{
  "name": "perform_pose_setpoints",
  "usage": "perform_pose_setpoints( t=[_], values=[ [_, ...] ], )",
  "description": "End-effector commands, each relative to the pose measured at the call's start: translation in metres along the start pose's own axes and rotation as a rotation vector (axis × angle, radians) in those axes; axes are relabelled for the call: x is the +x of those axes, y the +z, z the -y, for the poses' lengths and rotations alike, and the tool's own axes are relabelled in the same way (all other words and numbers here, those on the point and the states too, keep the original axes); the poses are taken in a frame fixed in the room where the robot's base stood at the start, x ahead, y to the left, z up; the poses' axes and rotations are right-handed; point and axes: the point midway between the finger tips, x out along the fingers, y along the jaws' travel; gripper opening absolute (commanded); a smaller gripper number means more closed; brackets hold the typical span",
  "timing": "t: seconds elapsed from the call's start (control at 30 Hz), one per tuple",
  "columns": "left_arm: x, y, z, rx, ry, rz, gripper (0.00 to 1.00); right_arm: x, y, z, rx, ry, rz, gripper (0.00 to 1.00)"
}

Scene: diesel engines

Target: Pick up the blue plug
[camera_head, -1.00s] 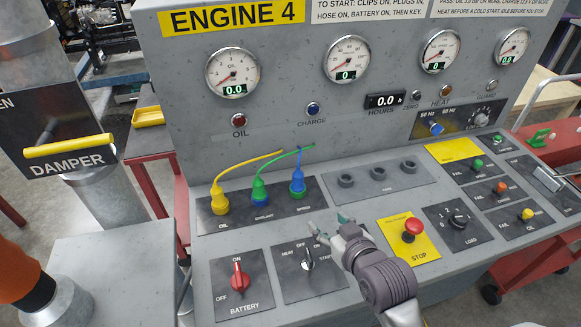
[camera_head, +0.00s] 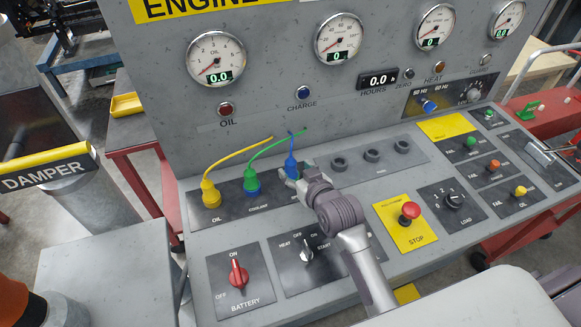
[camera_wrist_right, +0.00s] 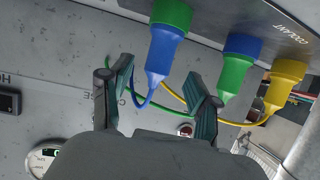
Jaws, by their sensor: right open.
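The blue plug (camera_head: 291,168) sits on the dark plate of the console, partly hidden by my right gripper (camera_head: 294,176). In the right wrist view the blue plug (camera_wrist_right: 166,48) has a green band at its panel end, and its cable bends away from its tapered tail. In that view my right gripper (camera_wrist_right: 160,76) is open, with one finger on each side of the tapered tail. A gap shows between each finger and the plug; I see no grip on it. My left gripper is not in view.
The green plug (camera_head: 251,182) and yellow plug (camera_head: 210,192) stand to the left on the same plate, their cables rising toward the back panel. Empty round sockets (camera_head: 372,155) lie to the right. A red stop button (camera_head: 410,210) and start switch (camera_head: 307,248) are nearer the front.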

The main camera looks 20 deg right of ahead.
Motion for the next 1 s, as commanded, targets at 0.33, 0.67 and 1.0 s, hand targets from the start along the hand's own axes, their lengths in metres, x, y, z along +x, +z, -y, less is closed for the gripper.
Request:
perform_pose_setpoints(
  t=[0.33, 0.67, 1.0],
  values=[
    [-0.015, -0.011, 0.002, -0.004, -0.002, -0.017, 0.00, 0.042, -0.002, -0.002, 0.000, 0.000, 0.001, 0.61],
    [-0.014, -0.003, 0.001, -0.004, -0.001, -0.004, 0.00, 0.044, -0.001, -0.002, 0.000, 0.000, 0.000, 0.51],
    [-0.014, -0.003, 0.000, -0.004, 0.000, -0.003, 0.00, 0.044, -0.001, -0.002, 0.000, 0.000, 0.000, 0.00]
  ],
)
